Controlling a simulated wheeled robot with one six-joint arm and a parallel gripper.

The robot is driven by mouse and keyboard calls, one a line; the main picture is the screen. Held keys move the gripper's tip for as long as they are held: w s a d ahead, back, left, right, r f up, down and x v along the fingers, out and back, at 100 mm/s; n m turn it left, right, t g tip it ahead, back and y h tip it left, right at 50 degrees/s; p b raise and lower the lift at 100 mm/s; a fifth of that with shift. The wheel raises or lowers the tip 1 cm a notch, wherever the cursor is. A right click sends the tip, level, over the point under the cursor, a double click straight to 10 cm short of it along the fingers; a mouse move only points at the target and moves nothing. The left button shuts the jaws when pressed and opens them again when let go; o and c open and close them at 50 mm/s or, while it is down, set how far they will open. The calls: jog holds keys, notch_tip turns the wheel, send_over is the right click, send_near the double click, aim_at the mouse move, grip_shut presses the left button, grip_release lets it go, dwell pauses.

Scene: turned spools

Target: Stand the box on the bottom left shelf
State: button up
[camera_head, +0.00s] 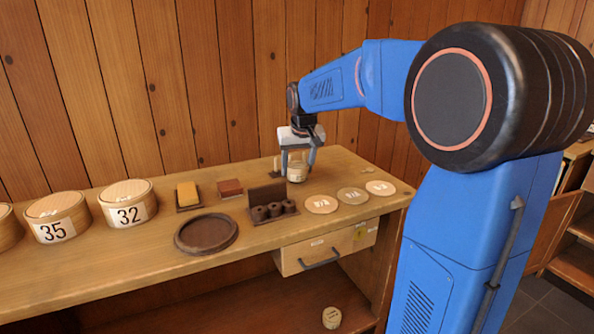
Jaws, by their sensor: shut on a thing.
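My gripper (298,163) points down over the back right of the workbench (350,258). Its fingers are shut on a small round pale wooden box (297,174), which is at or just above the bench top; I cannot tell if it touches. A dark board beneath the bench forms a low shelf (255,312). Another small round pale box (332,318) with a label sits on it. Much of that shelf is in shadow or out of frame.
Large round boxes marked 35 (57,217) and 32 (128,203) stand at left. A dark round tray (206,234), yellow block (187,194), red-brown block (230,187), dark holder (271,207) and labelled discs (352,195) occupy the bench. A drawer (326,249) hangs below its front edge.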

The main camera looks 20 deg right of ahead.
jog(key=shift+f, duration=0.6)
jog(key=o, duration=1)
jog(key=shift+f, duration=0.1)
jog(key=v, duration=1.2)
